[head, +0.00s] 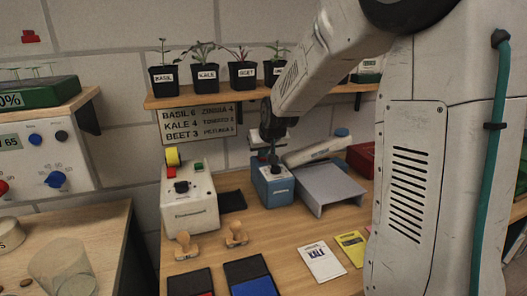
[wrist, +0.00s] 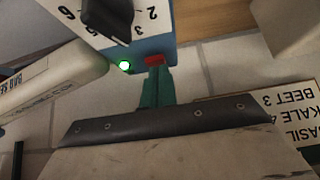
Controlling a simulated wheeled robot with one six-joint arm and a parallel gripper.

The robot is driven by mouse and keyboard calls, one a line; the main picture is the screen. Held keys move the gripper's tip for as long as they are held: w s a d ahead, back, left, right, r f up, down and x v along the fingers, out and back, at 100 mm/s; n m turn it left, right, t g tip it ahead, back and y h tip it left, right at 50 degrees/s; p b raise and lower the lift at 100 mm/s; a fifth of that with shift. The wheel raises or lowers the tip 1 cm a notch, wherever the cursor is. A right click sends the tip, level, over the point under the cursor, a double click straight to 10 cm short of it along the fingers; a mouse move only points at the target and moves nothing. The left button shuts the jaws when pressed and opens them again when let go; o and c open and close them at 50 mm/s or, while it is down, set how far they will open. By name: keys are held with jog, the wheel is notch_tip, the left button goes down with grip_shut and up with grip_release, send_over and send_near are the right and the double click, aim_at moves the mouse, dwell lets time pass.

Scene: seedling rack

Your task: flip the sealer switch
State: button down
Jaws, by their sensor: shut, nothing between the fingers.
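The bag sealer (head: 272,187) is a blue box with a pale dial top at the back of the wooden bench. In the wrist view, its black dial (wrist: 108,18) sits on a numbered face. A red switch (wrist: 154,59) is on the blue side, beside a green lamp (wrist: 124,65) that is lit. My gripper (wrist: 155,70) is shut, with green fingertips right at the red switch. They seem to touch it, but contact is not certain. In the head view my gripper (head: 272,156) is over the sealer and the switch is hidden.
The sealer's pale arm (head: 316,148) slants up beside a grey tray (head: 325,187). A cream machine (head: 188,200) stands to the left. A shelf (head: 225,97) with potted seedlings and a sign (head: 198,123) are behind. Stamps and seed packets lie in front.

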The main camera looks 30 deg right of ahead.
jog(key=shift+s+f, duration=0.15)
jog(key=shift+f, duration=0.2)
jog(key=shift+r, duration=0.8)
